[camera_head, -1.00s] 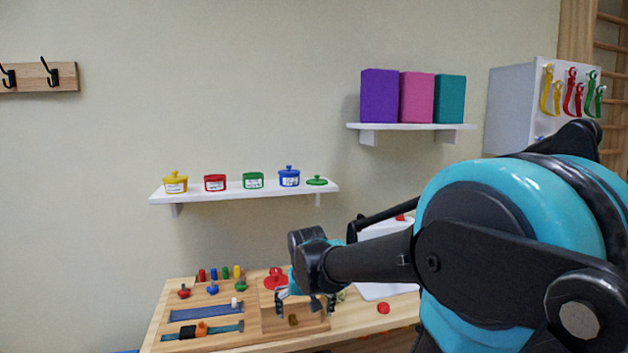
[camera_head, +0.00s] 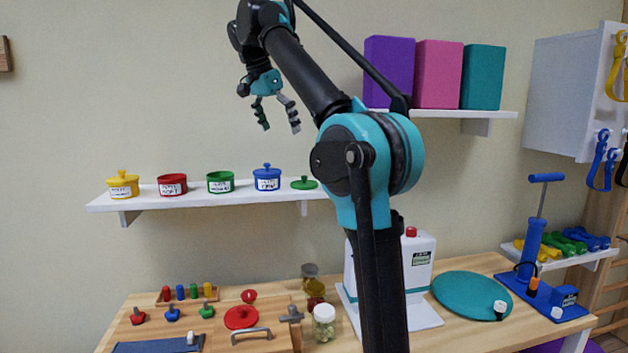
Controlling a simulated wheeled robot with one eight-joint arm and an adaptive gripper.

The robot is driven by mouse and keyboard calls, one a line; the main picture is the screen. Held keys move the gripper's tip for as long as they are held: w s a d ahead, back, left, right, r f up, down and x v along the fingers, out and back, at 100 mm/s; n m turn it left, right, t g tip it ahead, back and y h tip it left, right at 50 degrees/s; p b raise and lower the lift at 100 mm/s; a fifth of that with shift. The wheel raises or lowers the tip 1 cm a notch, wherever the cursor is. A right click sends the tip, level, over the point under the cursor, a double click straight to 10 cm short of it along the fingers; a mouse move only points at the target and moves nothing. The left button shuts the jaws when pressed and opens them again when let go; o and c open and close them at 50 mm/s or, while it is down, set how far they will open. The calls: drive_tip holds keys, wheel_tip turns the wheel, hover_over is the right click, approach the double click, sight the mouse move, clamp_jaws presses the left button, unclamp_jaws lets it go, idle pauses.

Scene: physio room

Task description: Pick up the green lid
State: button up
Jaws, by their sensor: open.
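The green lid (camera_head: 304,183) lies flat, knob up, near the right end of the white wall shelf (camera_head: 140,205), just right of the blue pot. My gripper (camera_head: 278,114) hangs in the air above the shelf, fingers pointing down and spread apart, with nothing between them. It is above and slightly left of the lid in the picture, well apart from it.
Yellow (camera_head: 123,185), red (camera_head: 172,185), green (camera_head: 220,182) and blue (camera_head: 267,178) pots stand left of the lid. Purple, pink and teal blocks (camera_head: 438,74) sit on a higher shelf at right. Below, a wooden table (camera_head: 455,322) holds a jar (camera_head: 324,323), a white device (camera_head: 418,265) and a teal disc (camera_head: 470,294).

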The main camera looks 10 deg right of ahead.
drive_tip(key=r, duration=0.1)
approach(301, 184)
drive_tip(key=x, duration=0.7)
drive_tip(key=shift+w+d+f, duration=0.2)
drive_tip(key=shift+w+d, duration=0.15)
drive_tip(key=shift+d, duration=0.05)
drive_tip(key=c, duration=1)
